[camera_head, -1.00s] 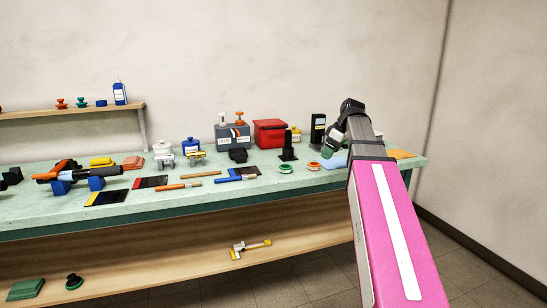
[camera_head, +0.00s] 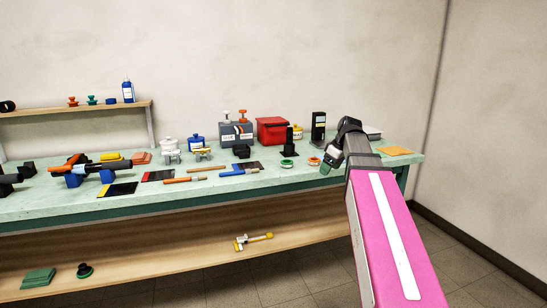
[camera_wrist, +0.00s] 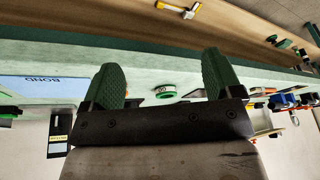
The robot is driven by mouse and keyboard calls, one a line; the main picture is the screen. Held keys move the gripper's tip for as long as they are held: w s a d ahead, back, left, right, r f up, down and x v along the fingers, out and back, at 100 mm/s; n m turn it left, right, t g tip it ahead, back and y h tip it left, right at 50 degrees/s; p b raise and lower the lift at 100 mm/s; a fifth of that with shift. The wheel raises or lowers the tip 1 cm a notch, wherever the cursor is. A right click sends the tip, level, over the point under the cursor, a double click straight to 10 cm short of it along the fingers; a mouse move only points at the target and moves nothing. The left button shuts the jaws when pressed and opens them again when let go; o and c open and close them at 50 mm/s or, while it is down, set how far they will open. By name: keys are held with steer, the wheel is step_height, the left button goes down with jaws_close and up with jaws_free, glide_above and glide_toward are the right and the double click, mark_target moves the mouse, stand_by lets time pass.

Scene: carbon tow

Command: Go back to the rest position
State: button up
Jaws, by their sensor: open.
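My gripper (camera_wrist: 166,85) is open and empty, with its two green fingertips spread apart in the wrist view. In the head view my gripper (camera_head: 328,160) is at the end of my pink arm, in front of the right part of the green workbench (camera_head: 130,204). No object is between the fingers. A green-ringed roll (camera_wrist: 166,91) shows behind the gap between them, apart from both. In the head view my arm hides part of the bench's right end.
A lower shelf holds a yellow-handled clamp (camera_head: 253,241). The floor right of the bench is clear.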

steer(key=s+a+f+m+h, duration=0.1)
steer(key=s+f+m, duration=0.2)
steer(key=s+f, duration=0.3)
steer(key=s+a+f+m+g+h, duration=0.1)
steer(key=s+f+m, duration=0.2)
steer(key=f, duration=1.4)
steer(key=s+a+f+m+g+h, duration=0.1)
steer(key=s+f+m, duration=0.2)
steer(key=s+f, duration=0.5)
step_height(320, 180, down, 3)
steer(key=shift+s+f+m, duration=0.15)
steer(key=shift+s+m, duration=0.2)
steer(key=shift+m, duration=0.05)
steer(key=shift+o, duration=0.4)
